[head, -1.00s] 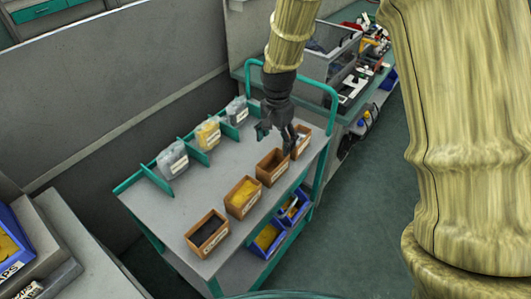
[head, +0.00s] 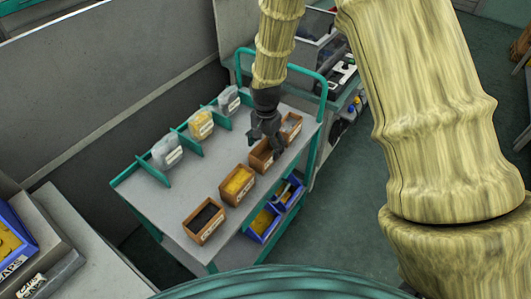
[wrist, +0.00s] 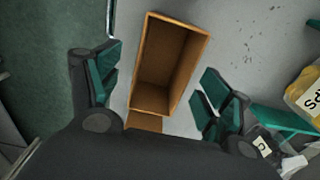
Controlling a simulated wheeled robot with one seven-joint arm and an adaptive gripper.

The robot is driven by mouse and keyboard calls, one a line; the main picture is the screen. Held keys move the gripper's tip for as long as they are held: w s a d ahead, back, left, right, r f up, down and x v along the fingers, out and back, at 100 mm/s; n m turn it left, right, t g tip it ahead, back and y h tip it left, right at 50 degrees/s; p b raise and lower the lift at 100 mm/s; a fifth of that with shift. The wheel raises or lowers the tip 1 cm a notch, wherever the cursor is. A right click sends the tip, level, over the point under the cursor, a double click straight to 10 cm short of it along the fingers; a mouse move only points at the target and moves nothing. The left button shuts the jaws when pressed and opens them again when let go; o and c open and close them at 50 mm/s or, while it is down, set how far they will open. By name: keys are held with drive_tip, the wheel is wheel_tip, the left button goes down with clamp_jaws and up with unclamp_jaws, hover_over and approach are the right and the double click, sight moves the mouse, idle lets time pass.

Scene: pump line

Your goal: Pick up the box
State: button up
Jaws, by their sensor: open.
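A brown open-topped box (head: 261,157) stands on the grey top of a cart, third in a row of brown boxes counted from the front. In the wrist view this box (wrist: 168,62) looks empty and lies between my two green-padded fingers. My gripper (wrist: 160,78) is open, with one finger on each side of the box and gaps visible on both sides. In the head view my gripper (head: 268,138) is right over the box and hides part of it. I cannot tell how far the fingertips reach below its rim.
In the row stand boxes with black contents (head: 204,221), yellow contents (head: 237,185) and, beyond mine, another box (head: 291,126). Bags (head: 167,152) sit between green dividers at the left. The cart has a green rail (head: 300,72). Blue bins (head: 264,222) are on the lower shelf.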

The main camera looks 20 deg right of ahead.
sight(265, 147)
wheel_tip(265, 147, down, 2)
drive_tip(key=shift+w+a+f+p, duration=0.1)
drive_tip(key=shift+w+p, duration=0.05)
drive_tip(key=shift+p, duration=0.15)
drive_tip(key=shift+f, duration=0.5)
drive_tip(key=shift+c, duration=0.4)
drive_tip(key=c, duration=0.9)
